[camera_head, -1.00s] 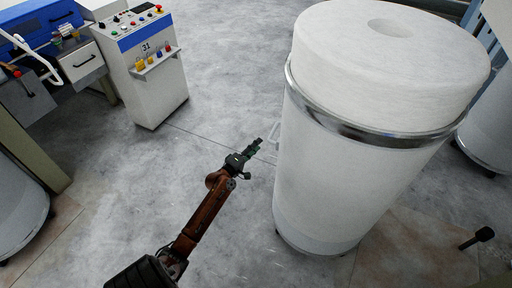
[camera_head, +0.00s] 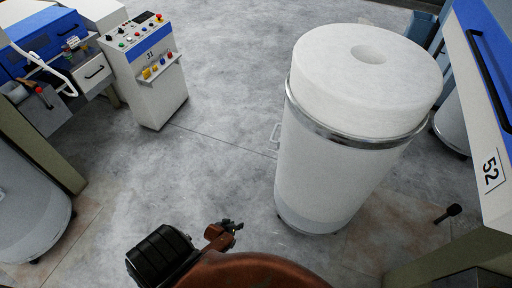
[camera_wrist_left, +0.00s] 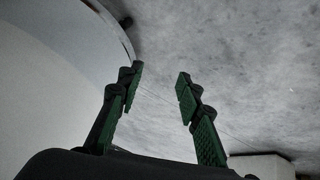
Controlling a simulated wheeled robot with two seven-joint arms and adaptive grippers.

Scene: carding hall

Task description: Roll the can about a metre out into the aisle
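The can (camera_head: 328,170) is a tall white cylinder with a shiny metal band near the top, standing upright on the floor right of centre in the head view. A thick white coil (camera_head: 325,75) with a centre hole rises above its rim. My right gripper is out of view.
Control cabinet 31 (camera_head: 150,85) stands at the upper left, beside a blue and white machine (camera_head: 35,45). Another can (camera_head: 30,215) is at the left edge. Machine 52 (camera_head: 480,110) is close on the right, near a black-knobbed lever (camera_head: 448,213). Grey floor lies open between.

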